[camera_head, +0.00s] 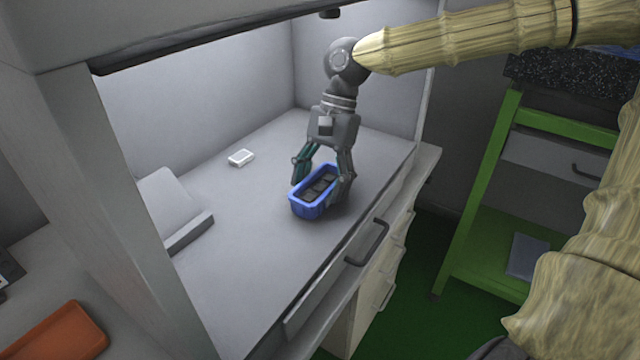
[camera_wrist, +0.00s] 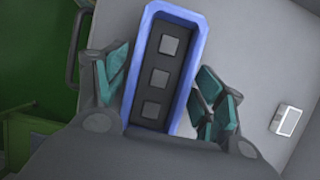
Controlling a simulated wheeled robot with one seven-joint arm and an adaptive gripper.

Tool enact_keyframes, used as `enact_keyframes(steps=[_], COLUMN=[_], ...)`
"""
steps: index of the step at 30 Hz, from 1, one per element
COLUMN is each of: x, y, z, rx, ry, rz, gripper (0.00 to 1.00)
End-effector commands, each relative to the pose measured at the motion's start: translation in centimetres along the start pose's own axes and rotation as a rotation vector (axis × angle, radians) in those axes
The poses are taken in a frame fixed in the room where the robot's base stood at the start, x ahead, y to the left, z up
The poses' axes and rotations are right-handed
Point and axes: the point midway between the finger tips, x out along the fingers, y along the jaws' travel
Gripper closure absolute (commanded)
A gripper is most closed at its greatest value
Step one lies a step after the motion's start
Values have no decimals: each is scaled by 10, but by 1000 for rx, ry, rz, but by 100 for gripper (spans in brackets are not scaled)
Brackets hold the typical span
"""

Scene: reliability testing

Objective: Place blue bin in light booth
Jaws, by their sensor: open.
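The blue bin (camera_head: 309,206) stands upright on the grey floor of the light booth (camera_head: 240,262). It holds a dark insert with three grey square pieces, clear in the wrist view, where the bin's rim (camera_wrist: 196,60) runs up the middle. My gripper (camera_head: 322,180) is over the bin from above, with one finger on each side of it. The fingers (camera_wrist: 160,95) are open, and small gaps seem to show between them and the bin walls. The far end of the bin lies partly behind my gripper in the head view.
A small white box (camera_head: 241,157) lies on the booth floor behind the bin. A grey wedge-shaped stand (camera_head: 172,205) is at the left. A drawer with a dark handle (camera_head: 368,243) is below the front edge. An orange tray (camera_head: 62,345) and a green cart (camera_head: 480,190) stand outside.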

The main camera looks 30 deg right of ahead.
Motion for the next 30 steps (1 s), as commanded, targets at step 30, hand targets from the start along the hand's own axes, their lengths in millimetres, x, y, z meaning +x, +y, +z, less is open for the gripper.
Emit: enact_keyframes(steps=[30], x=[-68], y=[0], z=[-109], rx=[1], ry=[1], rz=[1], gripper=[31])
